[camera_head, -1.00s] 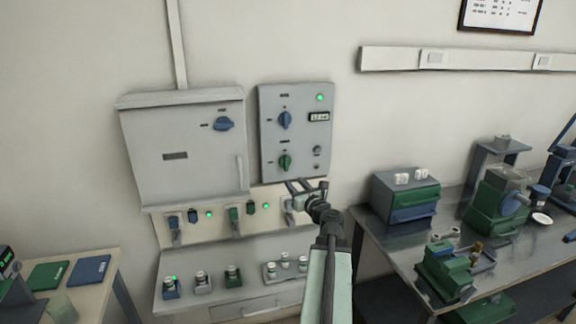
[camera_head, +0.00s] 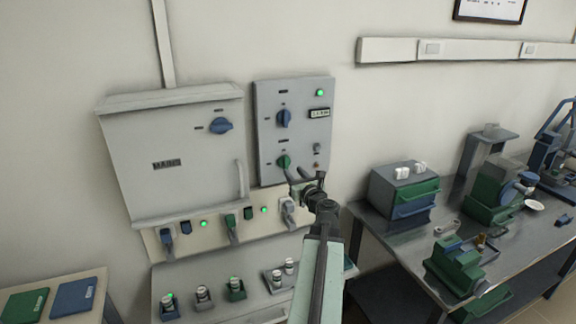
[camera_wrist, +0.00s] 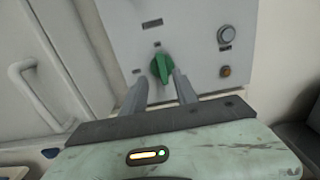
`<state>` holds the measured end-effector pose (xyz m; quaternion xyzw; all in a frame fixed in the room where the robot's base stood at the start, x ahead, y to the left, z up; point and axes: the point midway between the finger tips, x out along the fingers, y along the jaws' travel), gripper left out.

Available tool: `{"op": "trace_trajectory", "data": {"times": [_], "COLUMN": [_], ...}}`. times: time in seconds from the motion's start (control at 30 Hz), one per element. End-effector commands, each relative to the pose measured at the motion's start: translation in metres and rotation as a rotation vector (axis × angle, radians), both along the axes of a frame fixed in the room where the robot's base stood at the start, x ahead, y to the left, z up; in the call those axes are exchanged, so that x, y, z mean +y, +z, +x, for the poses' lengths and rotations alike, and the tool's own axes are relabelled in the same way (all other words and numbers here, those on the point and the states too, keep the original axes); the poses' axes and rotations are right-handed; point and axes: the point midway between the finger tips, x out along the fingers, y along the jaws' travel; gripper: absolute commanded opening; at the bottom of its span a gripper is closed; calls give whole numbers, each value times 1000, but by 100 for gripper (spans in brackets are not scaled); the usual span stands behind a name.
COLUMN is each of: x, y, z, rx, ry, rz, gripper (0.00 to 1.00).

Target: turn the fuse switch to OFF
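A grey wall panel (camera_head: 263,140) carries a blue rotary knob (camera_head: 284,118) above a green rotary knob (camera_head: 284,161). Another blue knob (camera_head: 220,125) is on the cabinet marked MAINS (camera_head: 150,160) at the left. I cannot read which knob is labelled as the fuse switch. My gripper (camera_head: 303,173) is open and empty, low in front of the panel near the green knob. In the wrist view the green knob (camera_wrist: 160,68) stands nearly upright, ahead of and between the two fingertips (camera_wrist: 158,77). Whether the fingers touch it I cannot tell.
A lower strip (camera_head: 185,237) with several levers and green lights runs under the cabinet. A shelf below holds small fittings. A metal bench (camera_head: 395,235) with a drawer unit (camera_head: 402,190) and green devices stands right. The cabinet's handle (camera_wrist: 38,95) is left of my gripper.

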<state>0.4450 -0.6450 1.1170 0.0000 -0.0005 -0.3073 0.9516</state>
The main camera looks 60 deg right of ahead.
Motion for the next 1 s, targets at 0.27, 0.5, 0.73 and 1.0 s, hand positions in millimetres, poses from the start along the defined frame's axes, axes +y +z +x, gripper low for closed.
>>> {"op": "trace_trajectory", "data": {"times": [0.27,0.5,0.73,1.0], "x": [-35,-44,-43,-46], "y": [0,0,0,0], "z": [39,51,51,48], "rx": [0,0,0,2], "ry": [-4,-6,-7,-11], "rz": [0,0,0,-3], "gripper": [35,35,8,0]}}
